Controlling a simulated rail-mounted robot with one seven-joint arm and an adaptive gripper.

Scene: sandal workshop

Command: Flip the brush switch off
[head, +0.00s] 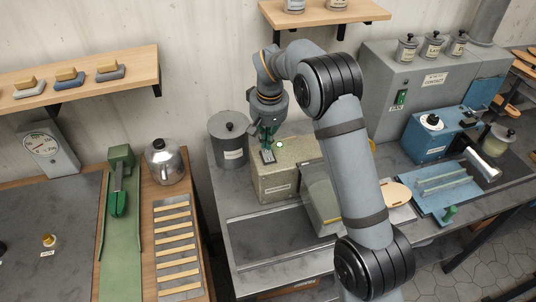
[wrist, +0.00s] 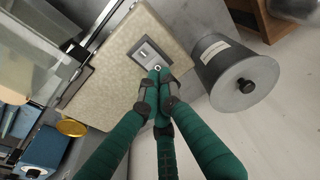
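A beige speckled box (head: 285,185) stands on the grey bench, with a label too small to read. My gripper (head: 267,145) points down over the box top, close to the plate. In the wrist view its green fingers (wrist: 160,82) are drawn together at the tips, with nothing visible between them. I cannot tell whether they touch the box.
A grey lidded bin (head: 229,140) stands close left of the box, and it also shows in the wrist view (wrist: 238,75). A translucent guard (head: 322,200) is at the box's right. A grey cabinet (head: 385,85) with a green switch (head: 401,97) stands behind right.

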